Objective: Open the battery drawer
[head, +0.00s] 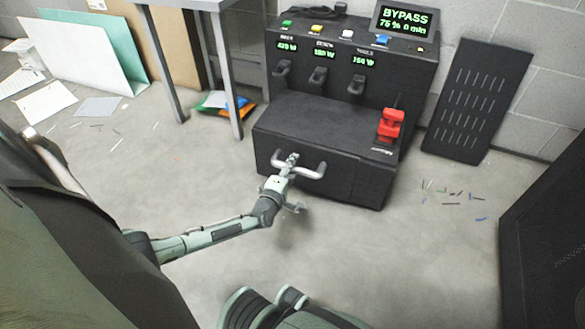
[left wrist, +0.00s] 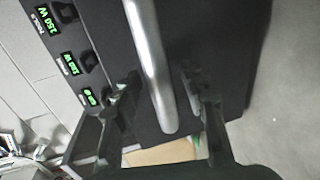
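The battery drawer (head: 345,186) is the low front part of a black power unit, with a pale grey bar handle (head: 312,173) across its face. It looks shut, with no gap that I can see. My left gripper (head: 291,160) is at the handle's left half. In the left wrist view the handle (left wrist: 150,60) runs between the two fingers of my left gripper (left wrist: 160,88), with a gap on each side, so the gripper is open around the bar. Contact cannot be told. My right gripper is not in view.
A red switch (head: 390,124) stands on the unit's right side. Lit displays and black levers line its upper face, under a BYPASS screen (head: 403,22). A perforated panel (head: 477,100) leans on the wall. A table leg (head: 222,75) stands left. The floor before the drawer is clear.

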